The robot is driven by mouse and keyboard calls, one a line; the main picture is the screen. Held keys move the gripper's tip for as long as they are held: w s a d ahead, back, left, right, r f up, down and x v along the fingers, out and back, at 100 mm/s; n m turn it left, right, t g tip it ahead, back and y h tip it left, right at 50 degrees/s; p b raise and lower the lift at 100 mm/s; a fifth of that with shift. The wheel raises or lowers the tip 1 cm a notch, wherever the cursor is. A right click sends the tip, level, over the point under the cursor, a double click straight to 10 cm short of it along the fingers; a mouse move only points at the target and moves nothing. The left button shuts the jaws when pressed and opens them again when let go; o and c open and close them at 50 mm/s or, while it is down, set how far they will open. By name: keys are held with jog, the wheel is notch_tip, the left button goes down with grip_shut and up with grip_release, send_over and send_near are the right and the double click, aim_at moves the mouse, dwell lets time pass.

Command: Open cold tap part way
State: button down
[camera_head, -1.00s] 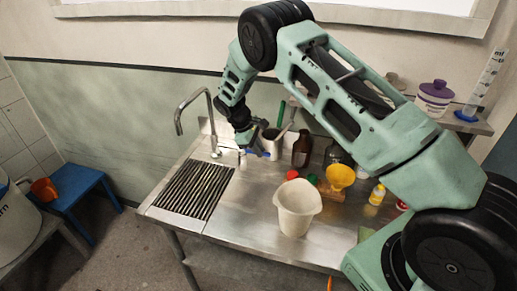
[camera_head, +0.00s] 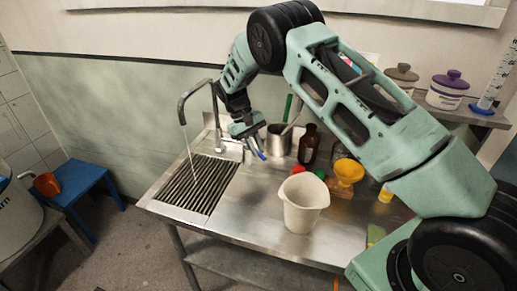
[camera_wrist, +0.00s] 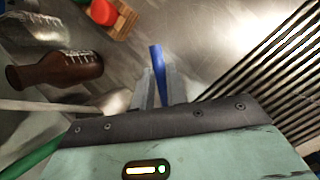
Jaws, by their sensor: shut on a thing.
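The metal tap (camera_head: 216,118) stands at the back of the counter in the head view, its spout arched over the slatted drain. A thin stream of water (camera_head: 188,145) falls from the spout. The blue cold tap lever (camera_wrist: 158,62) sticks out between my fingers in the wrist view; its tip also shows in the head view (camera_head: 263,156). My gripper (camera_head: 257,148) is shut on this lever, to the right of the tap body. In the wrist view my gripper (camera_wrist: 160,85) has a finger on each side of the lever. The lever's base is hidden by my gripper.
The slatted drain (camera_head: 205,185) lies below the spout. A metal pot (camera_head: 279,140), a brown bottle (camera_head: 308,147), a yellow funnel (camera_head: 348,171) and a white jug (camera_head: 303,203) stand to the right. The counter in front of my gripper is clear.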

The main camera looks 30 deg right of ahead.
jog(key=shift+w+a+r+m, duration=0.1)
jog(key=shift+a+m, duration=0.1)
jog(key=shift+m, duration=0.2)
jog(key=c, duration=1.4)
grip_release()
jog(key=b+v, duration=0.3)
jog(key=v, duration=1.4)
jog(key=shift+d+r, duration=0.15)
jog(key=shift+w, duration=0.15)
